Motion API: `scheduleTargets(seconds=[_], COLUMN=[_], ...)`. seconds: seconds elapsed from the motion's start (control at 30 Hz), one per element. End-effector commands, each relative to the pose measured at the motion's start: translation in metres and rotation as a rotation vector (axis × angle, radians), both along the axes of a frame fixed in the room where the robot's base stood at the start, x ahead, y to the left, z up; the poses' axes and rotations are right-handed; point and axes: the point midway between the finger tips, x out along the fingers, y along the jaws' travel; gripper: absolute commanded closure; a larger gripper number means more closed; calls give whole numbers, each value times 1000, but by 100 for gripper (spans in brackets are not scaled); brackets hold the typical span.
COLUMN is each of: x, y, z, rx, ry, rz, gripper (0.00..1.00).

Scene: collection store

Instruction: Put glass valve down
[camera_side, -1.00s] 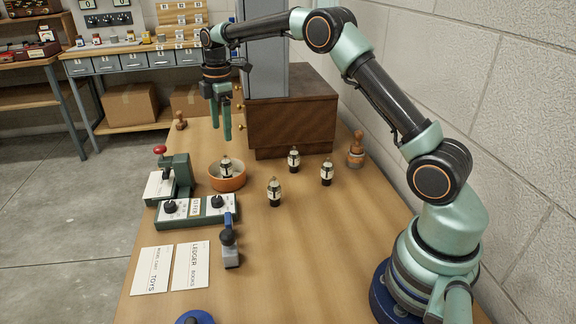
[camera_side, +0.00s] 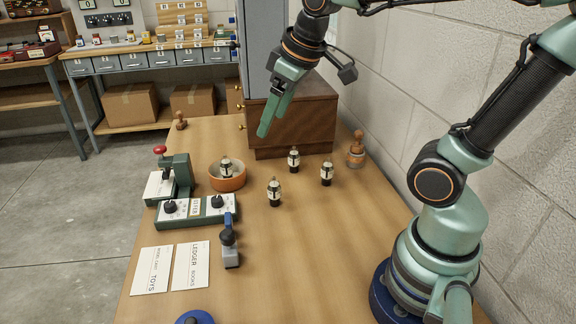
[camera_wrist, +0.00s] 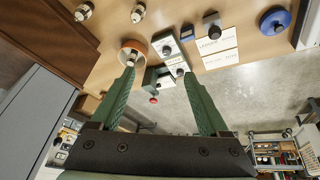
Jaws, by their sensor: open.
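One glass valve (camera_side: 226,167) with a pale label stands in an orange bowl (camera_side: 228,184). Three similar valves stand upright on the bench to its right: one nearer the front (camera_side: 274,192), one at the back (camera_side: 293,159) and one at the right (camera_side: 327,172). My gripper (camera_side: 270,122) is open and empty, raised above the bench in front of the wooden cabinet. In the wrist view my gripper's fingers (camera_wrist: 165,80) are spread with nothing between them at the tips, and the bowl (camera_wrist: 133,46) lies beyond the left fingertip.
A green tester (camera_side: 195,211) with dials and a green press (camera_side: 178,178) stand left of the bowl. The wooden cabinet (camera_side: 320,125) stands behind. The bench's right front is clear.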

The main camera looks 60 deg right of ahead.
Motion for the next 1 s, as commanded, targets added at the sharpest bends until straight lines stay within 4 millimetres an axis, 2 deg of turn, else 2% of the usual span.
scheduleTargets(seconds=[0.1,0.3,1.0], x=[-23,-41,-43], y=[4,7,7], z=[-10,-23,-25], rx=[44,91,98], ry=[-39,-69,-71], rz=[-84,-167,-178], gripper=[21,21,21])
